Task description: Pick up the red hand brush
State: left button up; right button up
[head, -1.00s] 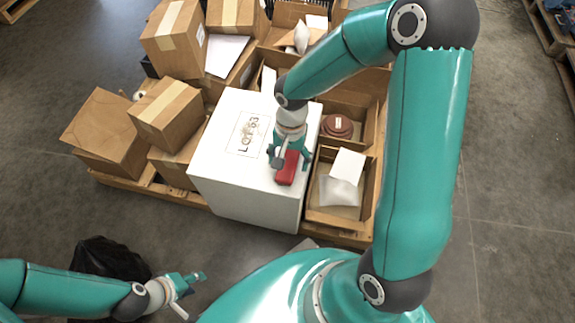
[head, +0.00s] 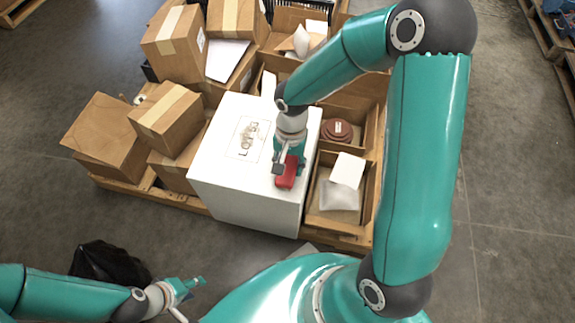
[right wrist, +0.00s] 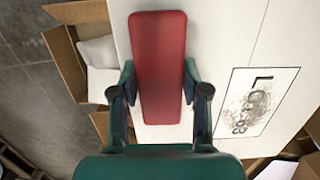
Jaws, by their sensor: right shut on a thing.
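The red hand brush (head: 288,172) is at the right part of the top of the white box (head: 222,170). In the right wrist view the brush (right wrist: 158,62) runs lengthwise between the two fingers. My right gripper (head: 289,160) is shut on the brush from above, and its fingers also show in the right wrist view (right wrist: 158,98). I cannot tell whether the brush touches the box top. My left gripper (head: 192,296) is at the lower left, away from the pallet, with its fingers apart and nothing between them.
Brown cartons (head: 167,117) stand left of and behind the white box. Open cartons at its right hold a brown round thing (head: 337,130) and a white packet (head: 340,195). A black bag (head: 108,264) lies near my left arm.

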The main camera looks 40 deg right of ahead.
aim_at(289, 165)
notch_tip(289, 165, up, 20)
jog(key=p, duration=0.6)
